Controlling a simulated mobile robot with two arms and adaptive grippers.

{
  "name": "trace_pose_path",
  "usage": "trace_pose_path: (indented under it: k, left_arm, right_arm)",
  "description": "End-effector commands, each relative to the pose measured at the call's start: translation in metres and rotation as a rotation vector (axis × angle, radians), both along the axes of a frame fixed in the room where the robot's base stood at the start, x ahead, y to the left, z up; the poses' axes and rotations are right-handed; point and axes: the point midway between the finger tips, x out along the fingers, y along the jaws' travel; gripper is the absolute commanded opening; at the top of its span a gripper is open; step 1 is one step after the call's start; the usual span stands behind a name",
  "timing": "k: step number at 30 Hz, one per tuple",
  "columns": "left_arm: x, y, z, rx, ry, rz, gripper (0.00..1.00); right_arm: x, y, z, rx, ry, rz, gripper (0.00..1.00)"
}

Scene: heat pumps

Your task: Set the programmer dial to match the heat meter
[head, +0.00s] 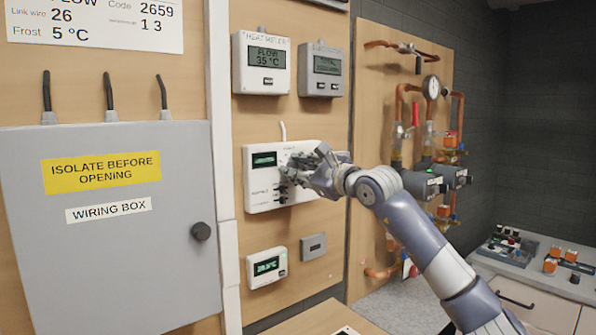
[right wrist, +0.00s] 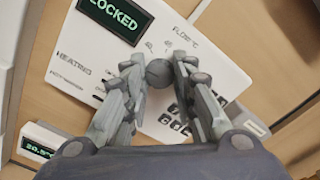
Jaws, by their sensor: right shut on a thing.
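The heat meter (head: 263,64) hangs on the wooden panel; its display reads "FLOW 35 °C". Below it is the white programmer (head: 257,204), with a small green-lit display (head: 264,159). The programmer also shows in the right wrist view (right wrist: 166,30), where its display (right wrist: 115,18) reads "LOCKED". My right gripper (head: 288,168) is at the programmer's front, shut on the round grey dial (right wrist: 159,73) under the "FLOW °C" label. The dial's setting cannot be read, and in the head view the hand hides it. My left gripper is not in view.
A second grey meter (head: 320,70) hangs right of the heat meter. A thermostat (head: 266,267) and a small grey plate (head: 313,246) sit below the programmer. The grey wiring box (head: 110,255) stands left. Copper pipes and valves (head: 430,150) are behind my right arm.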

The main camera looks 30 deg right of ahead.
Motion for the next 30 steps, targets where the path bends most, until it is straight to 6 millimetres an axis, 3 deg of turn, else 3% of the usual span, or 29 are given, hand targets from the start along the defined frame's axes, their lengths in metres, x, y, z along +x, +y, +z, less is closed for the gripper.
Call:
trace_pose_path:
  k: [20, 21, 23, 30]
  left_arm:
    - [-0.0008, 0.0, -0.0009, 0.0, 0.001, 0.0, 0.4]
    - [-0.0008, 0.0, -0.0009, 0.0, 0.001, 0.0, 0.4]
    - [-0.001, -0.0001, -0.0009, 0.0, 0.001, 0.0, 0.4]
    - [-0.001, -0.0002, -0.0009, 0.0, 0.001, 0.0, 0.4]
  right_arm:
    - [0.0001, 0.0001, -0.0007, -0.073, -0.004, 0.0, 0.01]
    - [0.0001, 0.0001, -0.0007, -0.072, -0.004, 0.0, 0.29]
    - [0.0001, 0.0001, -0.0007, -0.072, -0.004, 0.0, 0.43]
    - [0.0001, 0.0001, -0.0003, -0.072, -0.005, 0.001, 0.46]
